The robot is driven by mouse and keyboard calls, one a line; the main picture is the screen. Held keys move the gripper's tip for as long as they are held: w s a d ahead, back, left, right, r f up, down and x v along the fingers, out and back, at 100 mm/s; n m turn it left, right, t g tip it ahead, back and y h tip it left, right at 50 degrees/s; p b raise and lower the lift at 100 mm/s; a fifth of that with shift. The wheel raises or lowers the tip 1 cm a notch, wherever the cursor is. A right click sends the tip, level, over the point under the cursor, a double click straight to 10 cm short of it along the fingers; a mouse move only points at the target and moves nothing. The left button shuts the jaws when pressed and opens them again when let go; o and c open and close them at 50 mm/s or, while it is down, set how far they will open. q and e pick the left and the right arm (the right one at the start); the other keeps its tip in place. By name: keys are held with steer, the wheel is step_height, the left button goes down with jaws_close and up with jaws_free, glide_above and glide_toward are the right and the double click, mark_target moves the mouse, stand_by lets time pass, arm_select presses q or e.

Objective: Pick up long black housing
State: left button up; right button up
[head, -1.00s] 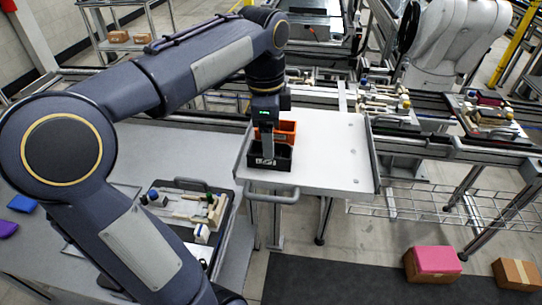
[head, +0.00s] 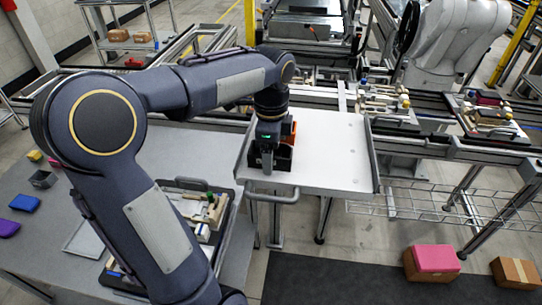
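I cannot make out a long black housing clearly in the head view. A black bin (head: 285,163) stands near the left end of a white-topped table, with an orange bin (head: 289,130) just behind it. My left gripper (head: 267,168) points down at the near left part of the black bin and hides much of it. Its finger appears at the bin's near side; I cannot tell whether it is inside, or whether the gripper is open or shut. The bin's contents are hidden. My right gripper is not in view.
The white table (head: 335,150) is clear right of the bins and has raised side rails. A pallet with fixtures and parts (head: 231,205) lies on the grey table at left, partly behind my arm.

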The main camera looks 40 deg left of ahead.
arm_select(q)
steer(key=c, duration=1.1)
steer(key=shift+c, duration=0.2)
steer(key=shift+r, duration=0.1)
